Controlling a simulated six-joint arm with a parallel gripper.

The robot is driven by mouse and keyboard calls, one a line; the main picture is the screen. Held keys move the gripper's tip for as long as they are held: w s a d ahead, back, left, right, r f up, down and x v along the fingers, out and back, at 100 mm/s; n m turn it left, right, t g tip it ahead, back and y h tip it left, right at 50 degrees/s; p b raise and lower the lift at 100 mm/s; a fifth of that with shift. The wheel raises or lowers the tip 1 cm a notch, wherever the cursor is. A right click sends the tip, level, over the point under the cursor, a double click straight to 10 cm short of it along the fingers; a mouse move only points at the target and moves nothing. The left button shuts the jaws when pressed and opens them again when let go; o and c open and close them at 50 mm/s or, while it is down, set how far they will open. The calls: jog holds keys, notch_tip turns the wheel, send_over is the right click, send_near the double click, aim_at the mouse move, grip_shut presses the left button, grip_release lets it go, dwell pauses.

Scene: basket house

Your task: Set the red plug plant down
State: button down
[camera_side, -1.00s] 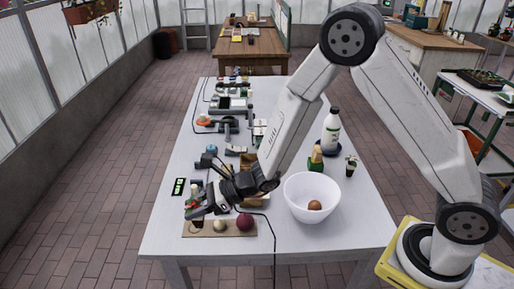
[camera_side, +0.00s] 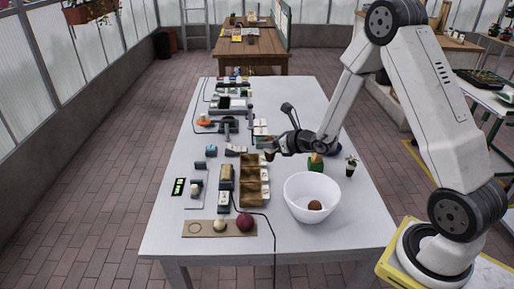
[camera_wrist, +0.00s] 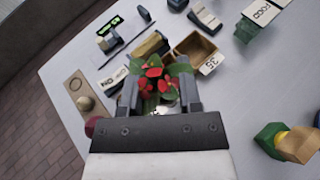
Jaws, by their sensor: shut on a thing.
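The red plug plant (camera_wrist: 153,72), with red blooms and green leaves, sits between the two fingers of my gripper (camera_wrist: 160,92) in the wrist view. My gripper (camera_side: 271,147) is shut on it and holds it up above the table, behind the wooden compartment tray (camera_side: 253,194) in the side view. The lower part of the plant is hidden by the gripper in the wrist view and too small to make out in the side view. The tray also shows in the wrist view (camera_wrist: 184,45), beyond the plant, with a "35" label on it.
A white bowl (camera_side: 297,190) with a brown ball stands right of the tray. A small potted plant (camera_side: 350,167) and a green-yellow item (camera_side: 315,164) stand behind it. A cardboard strip (camera_side: 206,233) with two balls lies in front. Bare table lies at front right.

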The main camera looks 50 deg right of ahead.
jog(key=s+d+m+h, duration=0.4)
jog(key=d, duration=0.8)
jog(key=w+d+f, duration=0.5)
jog(key=w+f, duration=0.4)
jog(key=w, duration=0.3)
jog(key=shift+w+d+f, duration=0.15)
jog(key=shift+w+f, duration=0.1)
jog(key=shift+w+d+f, duration=0.1)
jog(key=shift+f, duration=1.65)
